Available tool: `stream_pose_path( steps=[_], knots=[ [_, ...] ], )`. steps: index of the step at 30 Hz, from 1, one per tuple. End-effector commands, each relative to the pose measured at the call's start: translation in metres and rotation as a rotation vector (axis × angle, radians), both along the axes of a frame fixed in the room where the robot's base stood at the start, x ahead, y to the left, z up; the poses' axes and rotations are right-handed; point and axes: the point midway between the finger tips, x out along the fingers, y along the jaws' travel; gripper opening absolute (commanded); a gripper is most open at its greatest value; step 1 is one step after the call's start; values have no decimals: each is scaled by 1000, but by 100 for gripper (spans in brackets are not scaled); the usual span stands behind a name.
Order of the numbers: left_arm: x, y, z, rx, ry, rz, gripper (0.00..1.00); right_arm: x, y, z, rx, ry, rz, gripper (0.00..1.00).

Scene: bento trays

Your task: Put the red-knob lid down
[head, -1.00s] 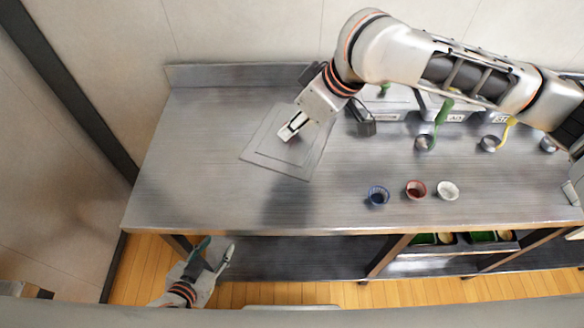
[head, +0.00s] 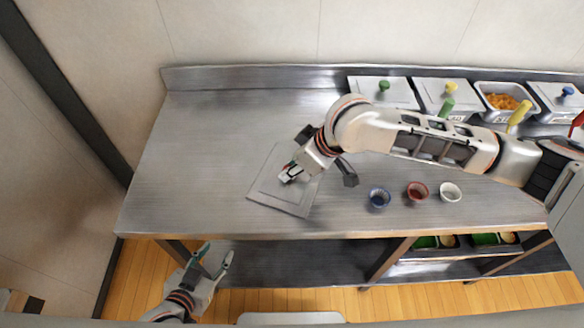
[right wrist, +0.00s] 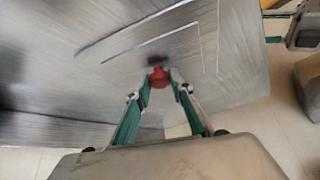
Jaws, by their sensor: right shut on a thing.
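The red-knob lid is a flat grey metal plate (head: 280,203) over the left part of the steel counter (head: 190,150). My right gripper (head: 288,177) is shut on its knob, which the fingers hide in the head view. In the right wrist view the red knob (right wrist: 160,78) sits between the two green-sided fingertips, with the plate beyond it. I cannot tell whether the plate touches the counter or hangs just above it. My left gripper (head: 217,256) is open and empty, low in front of the counter's front edge.
An uncovered pan of orange food (head: 502,100) stands at the back right among lidded pans with green (head: 384,85), yellow and blue knobs. Blue (head: 379,198), red (head: 417,191) and white (head: 449,192) cups stand right of the plate. The counter's left side is clear.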

Motion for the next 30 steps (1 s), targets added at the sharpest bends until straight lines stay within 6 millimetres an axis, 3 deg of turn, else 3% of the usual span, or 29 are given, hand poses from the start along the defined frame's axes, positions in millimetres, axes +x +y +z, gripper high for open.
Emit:
stream_pose_path(
  steps=[10, 11, 12, 25, 30],
  knots=[
    [0, 0, 3, 1, 0, 0, 40, 0, 0, -1, 0, 0, 1, 0],
    [1, 0, 3, 1, -1, 0, 40, 0, 0, -2, 0, 0, 1, 27],
    [1, 0, 4, 0, -3, 0, 40, 1, 0, -2, 0, -2, 0, 38],
    [2, 0, 3, -2, -7, 0, 40, 1, 0, 1, 1, -3, 1, 39],
    [1, 0, 8, 0, -4, 0, 40, -5, -10, 24, 0, -5, 2, 39]
  ],
)
